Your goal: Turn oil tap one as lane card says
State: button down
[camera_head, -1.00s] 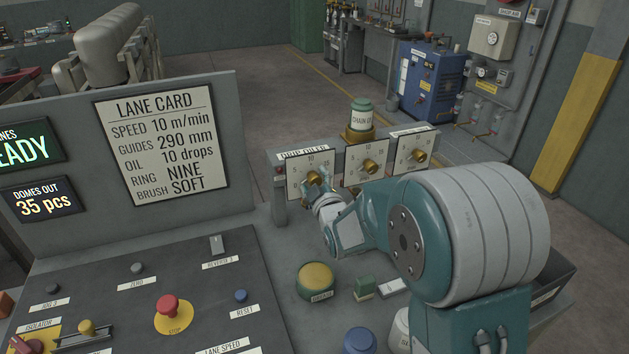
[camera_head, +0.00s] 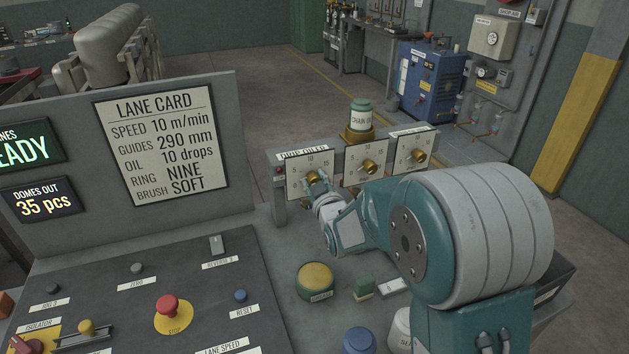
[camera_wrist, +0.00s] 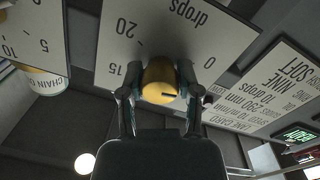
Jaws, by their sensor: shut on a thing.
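The lane card (camera_head: 160,143) on the left board reads oil 10 drops. Three dial plates with brass taps stand on the oiler panel behind my arm. My gripper (camera_head: 316,181) is at the leftmost dial plate (camera_head: 297,176), whose tap is mostly hidden in the head view. In the wrist view my gripper (camera_wrist: 160,92) is shut on this brass tap (camera_wrist: 159,76), one finger on each side. A short black mark shows on the tap's end. The plate there reads "drops", with 0, 15 and 20 visible; I cannot tell the exact setting. The middle tap (camera_head: 369,167) and right tap (camera_head: 419,156) are untouched.
A chain oil container (camera_head: 360,118) stands behind the panel. The control desk with a red stop button (camera_head: 171,308) is at front left.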

jog(key=m, duration=0.4)
jog(key=shift+f+m, duration=0.2)
jog(key=shift+m, duration=0.1)
jog(key=m, duration=0.5)
jog(key=shift+a+g, duration=0.1)
jog(key=shift+g, duration=0.3)
jog(key=m, duration=0.5)
jog(key=shift+s+y, duration=0.1)
jog(key=shift+y, duration=0.3)
jog(key=m, duration=0.4)
jog(key=shift+f+m, duration=0.1)
jog(key=shift+m, duration=0.3)
jog(key=shift+c, duration=1.5)
grip_release()
jog(key=shift+y, duration=0.3)
jog(key=shift+r, duration=0.2)
